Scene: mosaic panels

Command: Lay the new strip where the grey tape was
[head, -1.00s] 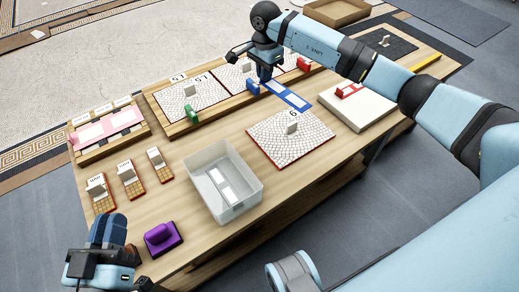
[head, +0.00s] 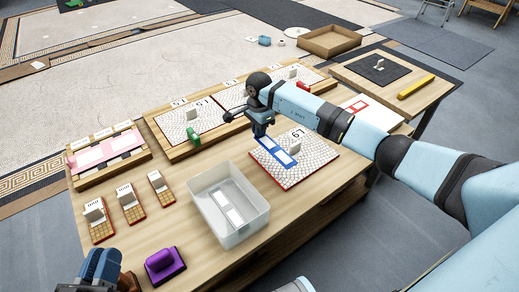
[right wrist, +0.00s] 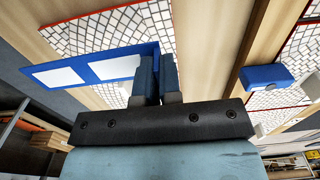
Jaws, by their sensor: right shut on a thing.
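My right gripper (head: 262,132) is shut on a blue strip (head: 276,151) with white windows. The strip is over the left part of the front mosaic panel (head: 315,160); I cannot tell whether it touches the panel. In the right wrist view, the fingers (right wrist: 157,78) grip one end of the strip (right wrist: 87,71). A pale grey strip with white patches (head: 231,214) lies in the translucent bin (head: 250,227). My left gripper (head: 100,266) is at the lower left edge, partly cut off, its opening unclear. No grey tape is visible on the front panel.
Behind stands a wooden rack (head: 172,152) with several mosaic panels and a green block (head: 194,137). A purple-handled tool (head: 164,264) and several small tiled pieces (head: 131,203) are at left. A red strip (head: 356,106) lies on a white board at right.

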